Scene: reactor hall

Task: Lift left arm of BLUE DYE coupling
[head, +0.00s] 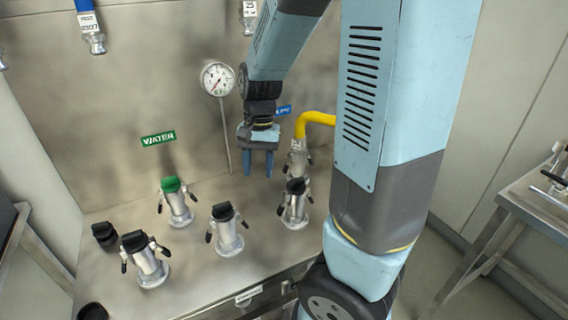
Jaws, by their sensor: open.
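A blue label (283,110), partly hidden and too small to read fully, is on the back wall just right of my gripper. Below it, a metal coupling (298,158) has a yellow hose (316,118) on it; its lever arms are not clearly visible. In front of it stands a black-capped coupling (294,208) with dark lever arms at its sides. I cannot tell for sure which of the two is the BLUE DYE coupling. My gripper (258,172) points down, open and empty, left of both couplings and apart from them.
A green-capped coupling (178,205) stands below the WATER sign (158,138). Two more black-capped couplings (228,232) (147,264) stand nearer the front. A pressure gauge (217,79) stands behind my gripper. Hose ends (93,38) hang above. A side table (540,205) is at right.

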